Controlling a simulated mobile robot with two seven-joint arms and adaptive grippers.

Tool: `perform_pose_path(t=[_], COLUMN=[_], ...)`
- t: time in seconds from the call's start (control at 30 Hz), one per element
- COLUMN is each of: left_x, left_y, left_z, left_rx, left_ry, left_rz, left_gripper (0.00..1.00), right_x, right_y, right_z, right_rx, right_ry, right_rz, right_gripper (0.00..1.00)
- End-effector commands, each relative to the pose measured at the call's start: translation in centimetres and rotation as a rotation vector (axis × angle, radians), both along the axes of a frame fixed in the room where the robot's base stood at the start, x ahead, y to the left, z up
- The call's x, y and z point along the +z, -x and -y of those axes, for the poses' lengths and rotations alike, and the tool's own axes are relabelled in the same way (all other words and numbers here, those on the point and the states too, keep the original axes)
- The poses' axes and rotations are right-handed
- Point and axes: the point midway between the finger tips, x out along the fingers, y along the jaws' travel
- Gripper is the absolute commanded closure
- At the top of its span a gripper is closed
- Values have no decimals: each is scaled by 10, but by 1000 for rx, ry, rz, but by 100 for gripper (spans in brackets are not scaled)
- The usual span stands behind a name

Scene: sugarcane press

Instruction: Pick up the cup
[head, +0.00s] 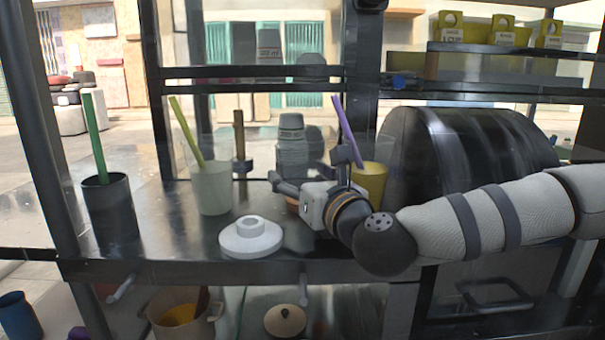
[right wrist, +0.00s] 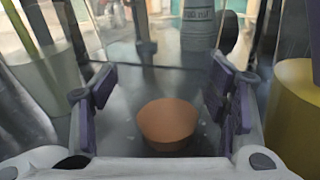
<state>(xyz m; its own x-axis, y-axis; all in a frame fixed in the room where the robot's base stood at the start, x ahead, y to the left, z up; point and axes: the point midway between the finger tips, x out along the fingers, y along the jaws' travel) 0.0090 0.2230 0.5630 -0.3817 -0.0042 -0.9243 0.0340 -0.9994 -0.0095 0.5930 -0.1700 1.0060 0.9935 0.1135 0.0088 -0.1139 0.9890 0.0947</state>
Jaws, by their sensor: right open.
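A small terracotta-coloured cup (right wrist: 167,122) stands on the dark counter in the right wrist view, between and a little beyond the two fingers. In the head view only a sliver of the cup (head: 292,205) shows, and my gripper hides the rest. My right gripper (head: 308,174) is open and empty above the counter, its fingers spread on either side of the cup in the right wrist view (right wrist: 162,92). I see no contact between fingers and cup. My left gripper is not in view.
A pale container (head: 212,188) with a green stick and a yellow one (head: 371,182) with a purple stick flank the gripper. A grey stack (head: 291,150) stands behind the cup. A white round piece (head: 251,238) lies in front. A dark drum (head: 470,145) stands right.

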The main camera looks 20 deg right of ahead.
Motion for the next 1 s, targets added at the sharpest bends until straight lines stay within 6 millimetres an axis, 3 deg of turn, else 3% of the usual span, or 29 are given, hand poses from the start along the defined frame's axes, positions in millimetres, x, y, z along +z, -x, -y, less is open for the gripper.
perform_pose_path(t=[0.07,0.27,0.67,1.0], left_x=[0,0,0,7], left_y=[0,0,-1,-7], left_z=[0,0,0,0], left_rx=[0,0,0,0], left_ry=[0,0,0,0], left_rz=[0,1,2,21], left_gripper=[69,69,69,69], right_x=[-1,-2,1,39], right_y=[0,0,0,7], right_z=[0,0,1,0], right_rx=[-1,-1,-2,0], right_ry=[0,0,-1,-1], right_rz=[-3,-4,-4,1], right_gripper=[32,73,74,74])
